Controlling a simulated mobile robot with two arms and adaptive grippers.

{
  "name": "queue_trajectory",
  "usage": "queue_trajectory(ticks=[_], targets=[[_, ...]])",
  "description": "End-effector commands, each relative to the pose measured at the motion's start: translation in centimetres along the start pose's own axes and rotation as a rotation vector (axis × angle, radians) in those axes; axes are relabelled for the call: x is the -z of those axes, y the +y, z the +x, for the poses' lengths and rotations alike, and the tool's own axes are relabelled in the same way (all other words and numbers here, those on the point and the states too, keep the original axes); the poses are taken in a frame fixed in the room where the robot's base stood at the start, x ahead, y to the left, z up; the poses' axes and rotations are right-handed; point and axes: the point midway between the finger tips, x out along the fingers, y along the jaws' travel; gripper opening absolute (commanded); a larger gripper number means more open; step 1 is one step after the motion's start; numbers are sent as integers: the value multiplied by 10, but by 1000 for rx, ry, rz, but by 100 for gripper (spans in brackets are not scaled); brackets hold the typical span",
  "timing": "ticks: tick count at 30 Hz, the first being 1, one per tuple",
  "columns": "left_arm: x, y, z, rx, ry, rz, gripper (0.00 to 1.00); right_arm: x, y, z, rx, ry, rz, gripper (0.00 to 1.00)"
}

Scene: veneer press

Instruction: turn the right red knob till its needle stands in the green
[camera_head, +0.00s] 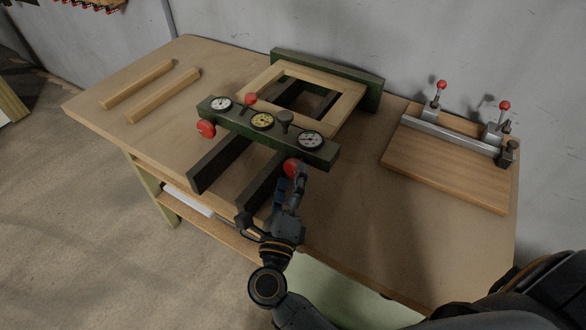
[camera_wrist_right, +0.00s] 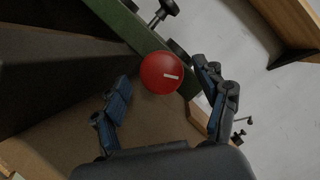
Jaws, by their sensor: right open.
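The right red knob (camera_head: 291,167) sits on the front of the green press beam (camera_head: 235,122), below the right gauge (camera_head: 311,140). The gauge's needle and any green band are too small to read. In the right wrist view the knob (camera_wrist_right: 161,73) is a round red disc with a white mark pointing right. My right gripper (camera_head: 286,190) is right in front of the knob. In the wrist view the gripper (camera_wrist_right: 164,82) is open, with one finger on each side of the knob and no clear contact. My left gripper is not in view.
Two wooden strips (camera_head: 163,95) lie at left. A clamp board (camera_head: 447,168) stands at right, with bare tabletop before it.

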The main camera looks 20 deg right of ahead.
Motion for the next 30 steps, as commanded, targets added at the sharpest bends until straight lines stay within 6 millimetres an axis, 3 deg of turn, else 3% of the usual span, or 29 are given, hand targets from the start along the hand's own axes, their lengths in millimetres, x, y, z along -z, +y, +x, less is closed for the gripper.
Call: queue_trajectory(ticks=[6,13,19,30], targets=[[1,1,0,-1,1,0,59,0,1,-49,-5,1,0,73],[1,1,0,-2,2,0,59,0,0,-83,-2,0,0,73],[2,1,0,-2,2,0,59,0,0,-92,0,1,2,73],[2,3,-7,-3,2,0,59,3,-7,-85,-5,14,-47,73]])
